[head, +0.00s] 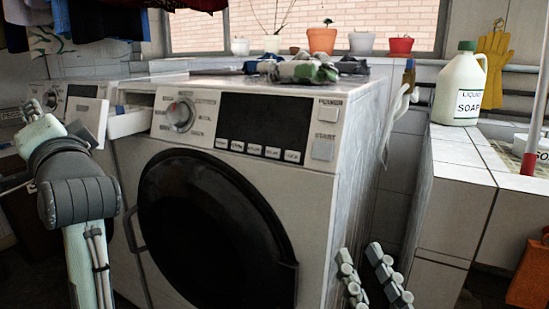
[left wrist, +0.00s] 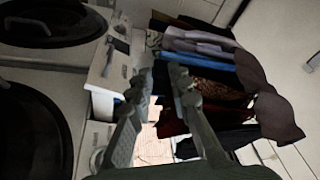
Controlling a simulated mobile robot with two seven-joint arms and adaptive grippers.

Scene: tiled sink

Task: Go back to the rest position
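My left gripper (head: 42,108) is at the left of the head view, beside the front of the washing machine (head: 190,228) and left of its pulled-out drawer (head: 128,122). Its arm partly hides it there. In the left wrist view its two fingers (left wrist: 158,80) are apart with nothing seen between them. My right gripper (head: 370,255) shows at the bottom of the head view, in front of the machine's right side. Its two fingers stand apart, pointing up, with nothing between them. The machine's round dark door (head: 205,230) looks closed.
Crumpled cloths (head: 305,70) lie on the machine. A soap jug (head: 460,85) stands on the tiled counter (head: 460,150) at right. Flower pots (head: 322,40) line the window sill. Clothes (head: 100,20) hang at upper left. A second machine (head: 60,92) stands at left.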

